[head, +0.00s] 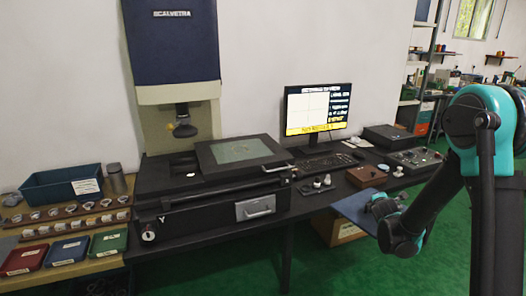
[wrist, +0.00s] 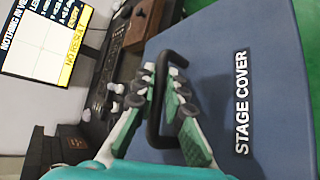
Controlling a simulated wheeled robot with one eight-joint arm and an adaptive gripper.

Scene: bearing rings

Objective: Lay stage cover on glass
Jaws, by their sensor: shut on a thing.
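The stage cover is a flat blue panel (wrist: 265,50) with the white words STAGE COVER and a black bar handle (wrist: 152,125) in the wrist view. My gripper (wrist: 164,88) is shut on that handle. In the head view the cover (head: 352,209) hangs in the air in front of the bench's right part, partly hidden by my gripper (head: 384,206). The glass (head: 238,151) is a greenish pane in a dark frame on top of the black measuring machine, to the left of the cover and apart from it. It lies uncovered.
The machine's column and lens (head: 183,125) rise behind the glass. A monitor (head: 318,108), keyboard, small parts (head: 318,184), a brown box (head: 367,175) and a control panel (head: 413,159) stand to the right. Ring racks, a blue bin (head: 62,187) and coloured trays are at left.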

